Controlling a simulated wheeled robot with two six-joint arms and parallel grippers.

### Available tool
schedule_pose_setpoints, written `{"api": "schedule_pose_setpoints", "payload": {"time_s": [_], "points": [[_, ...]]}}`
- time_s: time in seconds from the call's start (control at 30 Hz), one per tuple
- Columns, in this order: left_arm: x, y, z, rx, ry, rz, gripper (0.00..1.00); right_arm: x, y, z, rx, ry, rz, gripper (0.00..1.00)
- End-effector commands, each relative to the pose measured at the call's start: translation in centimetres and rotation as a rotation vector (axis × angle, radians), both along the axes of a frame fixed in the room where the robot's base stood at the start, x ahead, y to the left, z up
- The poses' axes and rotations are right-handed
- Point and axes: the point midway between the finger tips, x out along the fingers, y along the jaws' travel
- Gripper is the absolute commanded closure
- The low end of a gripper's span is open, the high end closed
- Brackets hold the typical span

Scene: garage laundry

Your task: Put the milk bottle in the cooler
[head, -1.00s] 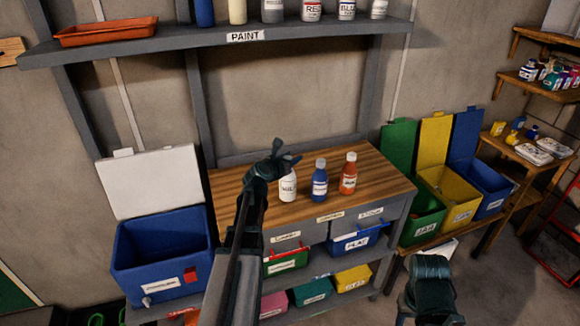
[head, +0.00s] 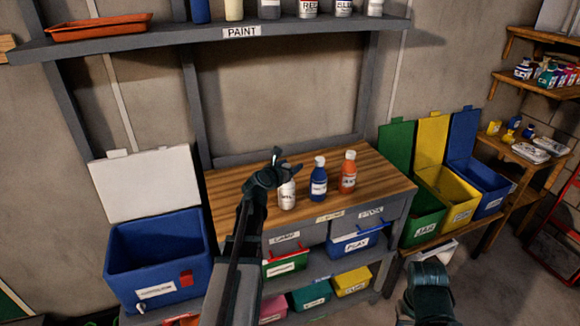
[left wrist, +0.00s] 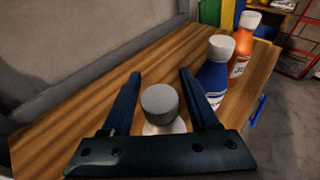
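The white milk bottle (head: 287,194) stands upright on the wooden bench top, left of two other bottles. In the left wrist view its grey cap (left wrist: 160,103) lies between the two spread fingers of my left gripper (left wrist: 158,85), with gaps on both sides. In the head view my left gripper (head: 279,166) is open at the top of the bottle and hides part of it. The blue cooler (head: 158,262) stands at the left with its white lid (head: 147,184) raised. My right arm (head: 430,292) shows at the lower right; its fingertips are not visible.
A blue bottle (head: 318,183) and an orange bottle (head: 348,173) stand just right of the milk. The bench top (head: 235,183) is clear to the left. A paint shelf (head: 200,37) hangs above. Green, yellow and blue bins (head: 452,207) stand at the right.

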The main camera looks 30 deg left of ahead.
Motion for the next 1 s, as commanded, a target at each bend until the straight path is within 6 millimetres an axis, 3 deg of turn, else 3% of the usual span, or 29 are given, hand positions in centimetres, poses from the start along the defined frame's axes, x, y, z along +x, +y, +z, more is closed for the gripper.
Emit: {"api": "schedule_pose_setpoints", "payload": {"time_s": [0.4,0.8,1.0], "points": [[0.0,0.0,0.6,0.0,0.0,0.0,0.29,0.0,0.0,0.6,0.0,0.0,0.0,0.5],[-7.7,-0.7,2.9,-0.001,0.0,0.003,0.29,0.0,0.0,2.9,0.0,0.0,0.0,0.5],[-10.3,-0.9,3.6,-0.001,0.0,0.001,0.29,0.0,0.0,3.6,0.0,0.0,0.0,0.5]]}}
